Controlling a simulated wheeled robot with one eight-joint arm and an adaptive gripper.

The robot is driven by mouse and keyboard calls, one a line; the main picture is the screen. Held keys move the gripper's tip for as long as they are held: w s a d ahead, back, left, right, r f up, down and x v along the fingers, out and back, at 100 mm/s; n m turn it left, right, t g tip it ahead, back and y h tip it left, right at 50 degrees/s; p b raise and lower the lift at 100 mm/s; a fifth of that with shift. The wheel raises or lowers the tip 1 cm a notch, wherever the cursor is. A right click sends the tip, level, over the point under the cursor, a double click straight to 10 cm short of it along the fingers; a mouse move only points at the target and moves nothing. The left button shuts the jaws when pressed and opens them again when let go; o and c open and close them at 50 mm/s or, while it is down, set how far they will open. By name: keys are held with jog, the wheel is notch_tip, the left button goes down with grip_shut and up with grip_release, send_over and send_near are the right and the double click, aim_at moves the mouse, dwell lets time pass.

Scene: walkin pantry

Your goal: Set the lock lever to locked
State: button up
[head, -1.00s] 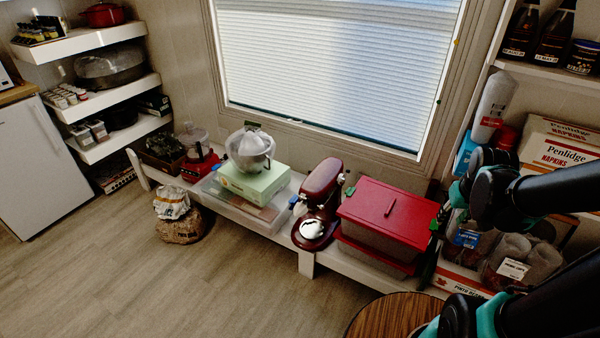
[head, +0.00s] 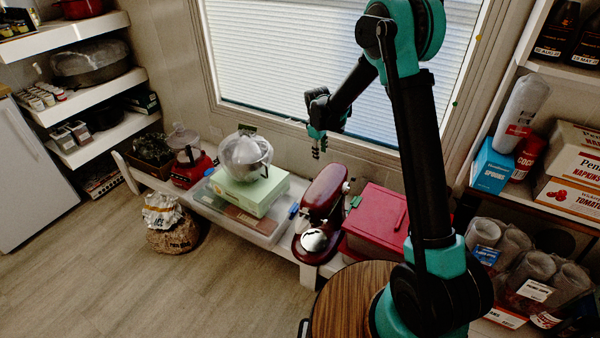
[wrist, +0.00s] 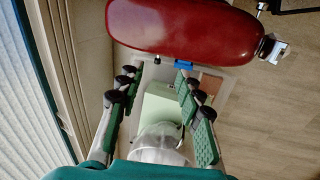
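The dark red stand mixer (head: 326,192) stands on the low white bench, with a small silver knob (head: 346,187) on its right side. In the wrist view the mixer's red head (wrist: 185,27) fills the top, with a silver fitting (wrist: 276,49) at its right end and a small knob (wrist: 262,7) above that. I cannot tell which part is the lock lever or how it is set. My gripper (head: 318,150) is above and behind the mixer, in front of the window, pointing down. In the wrist view my gripper (wrist: 155,88) has its fingers apart and nothing between them.
A red lidded bin (head: 380,220) stands close to the mixer's right. A round wooden top (head: 345,300) is in front.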

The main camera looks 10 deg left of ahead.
jog(key=w+a+f, duration=0.1)
jog(key=w+f, duration=0.1)
jog(key=f, duration=0.7)
jog(key=w+a+f, duration=0.1)
jog(key=w+f, duration=0.1)
jog(key=f, duration=0.7)
jog(key=shift+w+a+f+n, duration=0.35)
jog(key=shift+w+f+n, duration=0.05)
grip_shut()
